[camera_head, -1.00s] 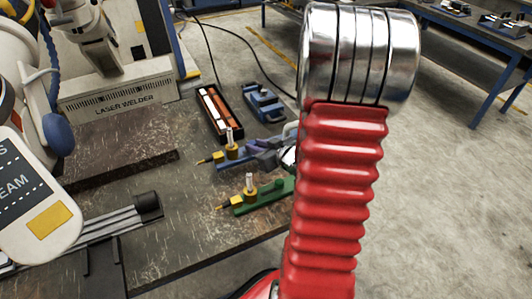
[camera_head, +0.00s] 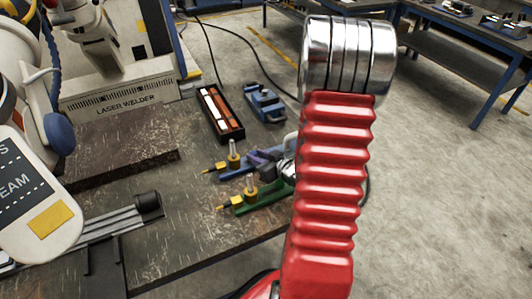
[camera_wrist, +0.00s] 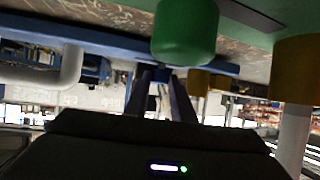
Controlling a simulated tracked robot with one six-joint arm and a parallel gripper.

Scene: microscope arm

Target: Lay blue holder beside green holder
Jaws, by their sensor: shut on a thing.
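The blue holder (camera_head: 236,174), with a yellow tip and an upright pale pin in a yellow collar, is at the right part of the dark workbench in the head view. The green holder (camera_head: 268,196), of like shape, lies just in front of it, close and roughly parallel. My gripper (camera_head: 258,158) is shut on the blue holder; my red arm comes in from the right. In the wrist view my fingers (camera_wrist: 162,76) meet the blue bar (camera_wrist: 100,45), with the green knob (camera_wrist: 185,32) close above. I cannot tell whether the blue holder touches the bench.
A dark tray (camera_head: 221,112) with white and brown bars and a blue fixture (camera_head: 264,103) stand behind the holders. The laser welder (camera_head: 120,97) is at back left. A black-ended rail (camera_head: 148,205) lies front left. Bare bench (camera_head: 190,235) lies left of the green holder.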

